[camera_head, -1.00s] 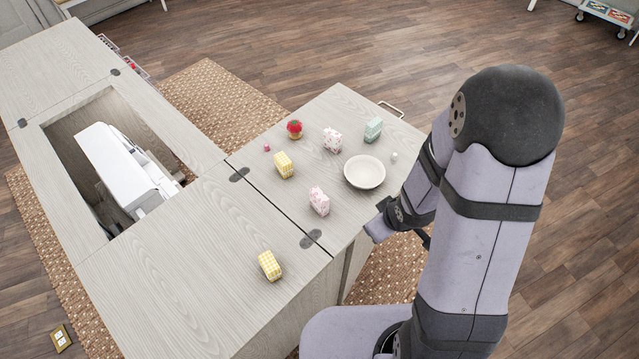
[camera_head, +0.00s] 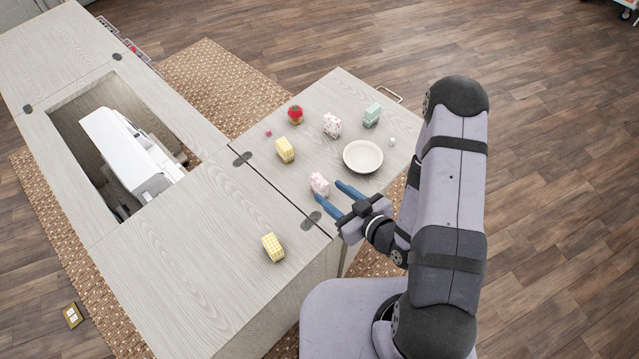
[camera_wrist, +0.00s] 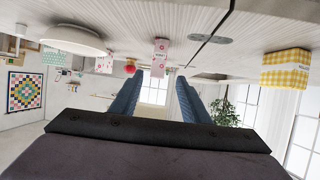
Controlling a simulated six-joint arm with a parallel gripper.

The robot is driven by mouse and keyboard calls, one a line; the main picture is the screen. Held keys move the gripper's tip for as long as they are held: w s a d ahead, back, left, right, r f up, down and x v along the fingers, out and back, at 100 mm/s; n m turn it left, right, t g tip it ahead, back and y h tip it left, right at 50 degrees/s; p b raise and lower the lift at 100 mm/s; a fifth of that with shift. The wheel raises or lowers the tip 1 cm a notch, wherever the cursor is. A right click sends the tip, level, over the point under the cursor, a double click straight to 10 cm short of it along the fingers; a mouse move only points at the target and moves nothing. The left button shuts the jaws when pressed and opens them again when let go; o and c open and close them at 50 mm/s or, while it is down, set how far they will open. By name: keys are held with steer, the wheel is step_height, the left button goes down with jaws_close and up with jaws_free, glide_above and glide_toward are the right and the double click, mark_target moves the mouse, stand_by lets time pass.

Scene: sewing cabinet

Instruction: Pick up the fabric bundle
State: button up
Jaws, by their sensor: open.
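Several fabric bundles sit on the cabinet top. A pink floral bundle (camera_head: 319,184) stands left of the bowl; the wrist view, which is upside down, shows it (camera_wrist: 160,47) between and beyond my fingertips. One yellow checked bundle (camera_head: 273,246) is at the front left, and it shows at right in the wrist view (camera_wrist: 286,69). Another yellow checked bundle (camera_head: 285,150), a white floral one (camera_head: 332,125) and a mint one (camera_head: 372,115) are farther back. My gripper (camera_head: 327,190) is open and empty, its blue fingers pointing at the pink bundle. Whether they touch it I cannot tell.
A white bowl (camera_head: 362,157) stands close beside my gripper. A red tomato pincushion (camera_head: 295,114), a small pink spool (camera_head: 268,133) and a white spool (camera_head: 391,141) are behind. A sewing machine (camera_head: 128,150) lies in the left opening. The wooden top between is clear.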

mark_target(319, 183)
steer(key=shift+r, duration=0.1)
steer(key=shift+w+a+f+b, duration=0.3)
steer(key=shift+w+b, duration=0.05)
steer(key=shift+b, duration=0.3)
steer(key=shift+w+a+f+b, duration=0.15)
steer(key=shift+w+a+b, duration=0.15)
steer(key=shift+w+b, duration=0.2)
steer(key=shift+d+p+x, duration=0.1)
steer(key=shift+p+x, duration=0.45)
steer(key=shift+x, duration=0.75)
steer(key=shift+d+p+x, duration=0.15)
steer(key=shift+p+x, duration=0.35)
steer(key=shift+x, duration=0.75)
steer(key=shift+w+f, duration=0.1)
steer(key=shift+f, duration=0.05)
steer(key=shift+c, duration=0.7)
